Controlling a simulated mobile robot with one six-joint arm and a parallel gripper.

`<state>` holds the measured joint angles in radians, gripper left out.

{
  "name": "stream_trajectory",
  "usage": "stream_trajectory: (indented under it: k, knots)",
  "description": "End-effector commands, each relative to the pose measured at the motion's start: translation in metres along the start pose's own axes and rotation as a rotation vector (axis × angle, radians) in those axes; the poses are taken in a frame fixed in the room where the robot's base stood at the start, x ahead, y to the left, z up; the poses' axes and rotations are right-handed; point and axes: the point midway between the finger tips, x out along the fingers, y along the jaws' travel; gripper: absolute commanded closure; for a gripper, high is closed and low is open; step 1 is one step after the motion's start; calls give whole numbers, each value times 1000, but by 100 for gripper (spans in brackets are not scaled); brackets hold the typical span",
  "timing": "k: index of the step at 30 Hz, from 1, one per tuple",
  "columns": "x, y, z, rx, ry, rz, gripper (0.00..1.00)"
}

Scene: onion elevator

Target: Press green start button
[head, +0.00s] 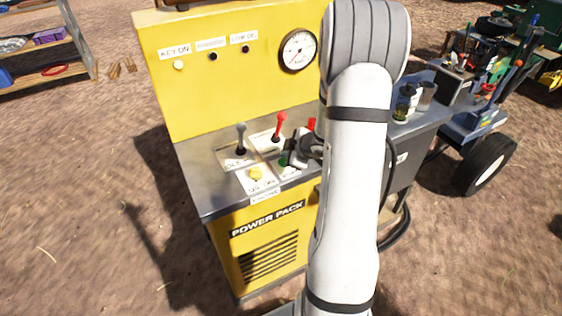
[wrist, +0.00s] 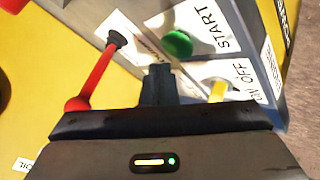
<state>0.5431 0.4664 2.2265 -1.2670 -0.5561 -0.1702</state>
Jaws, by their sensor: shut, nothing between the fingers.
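The green start button (wrist: 177,43) sits on a white plate marked START in the wrist view. In the head view only a sliver of the green button (head: 282,162) shows beside my gripper (head: 291,164), which hides most of it. In the wrist view, my gripper (wrist: 160,70) has its dark fingers shut and empty. Its fingertips appear just below and slightly left of the button in the picture. I cannot tell whether they touch it.
A yellow on/off switch (head: 256,173) is left of the gripper. A grey lever (head: 241,137) and a red lever (head: 279,128) stand behind it on the yellow power pack (head: 255,220). Another red lever (head: 311,124) is partly hidden by my arm. A gauge (head: 298,51) is on the upright panel.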

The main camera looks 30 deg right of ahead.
Motion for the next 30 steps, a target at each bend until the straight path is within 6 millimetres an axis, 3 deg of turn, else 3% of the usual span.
stream_trajectory:
  k: [30]
  knots:
    - [7, -5, 5, 0, 0, 0, 100]
